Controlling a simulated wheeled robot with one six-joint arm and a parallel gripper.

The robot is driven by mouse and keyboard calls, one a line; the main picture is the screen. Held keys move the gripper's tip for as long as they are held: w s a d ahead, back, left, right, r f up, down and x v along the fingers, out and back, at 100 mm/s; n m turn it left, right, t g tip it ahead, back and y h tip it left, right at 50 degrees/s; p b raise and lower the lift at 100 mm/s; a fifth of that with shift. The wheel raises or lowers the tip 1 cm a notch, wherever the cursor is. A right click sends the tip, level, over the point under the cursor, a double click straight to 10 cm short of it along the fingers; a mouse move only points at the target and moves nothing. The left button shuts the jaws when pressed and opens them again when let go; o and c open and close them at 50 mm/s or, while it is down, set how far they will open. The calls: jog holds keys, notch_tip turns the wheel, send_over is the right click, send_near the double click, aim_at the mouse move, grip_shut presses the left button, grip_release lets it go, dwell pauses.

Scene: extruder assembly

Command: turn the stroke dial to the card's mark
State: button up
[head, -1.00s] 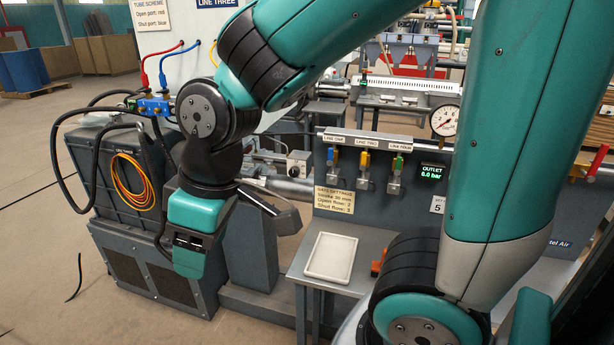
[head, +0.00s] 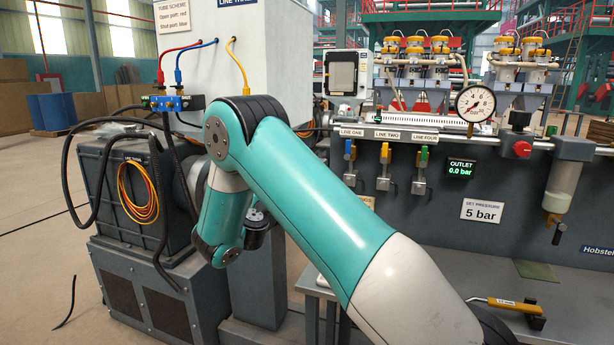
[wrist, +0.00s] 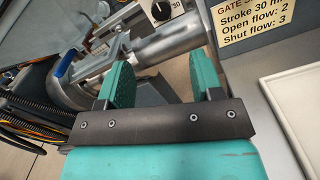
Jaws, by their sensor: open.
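The stroke dial (wrist: 162,10) is a black knob on a pale scale plate at the top edge of the wrist view. A "30" shows at its right, and the pointer's exact setting is too small to read. My gripper (wrist: 159,62) is open and empty. Its two green fingers point towards a metal cylinder, with the dial beyond the gap. In the head view my arm hides the dial and the fingers.
A metal cylinder (wrist: 165,52) lies across the view beyond the fingers. A white tray (wrist: 295,100) is at the right.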

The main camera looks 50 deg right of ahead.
jog(key=p+x, duration=1.5)
jog(key=p, duration=0.5)
jog(key=shift+w+d, duration=0.1)
jog(key=shift+d, duration=0.3)
jog(key=c, duration=0.9)
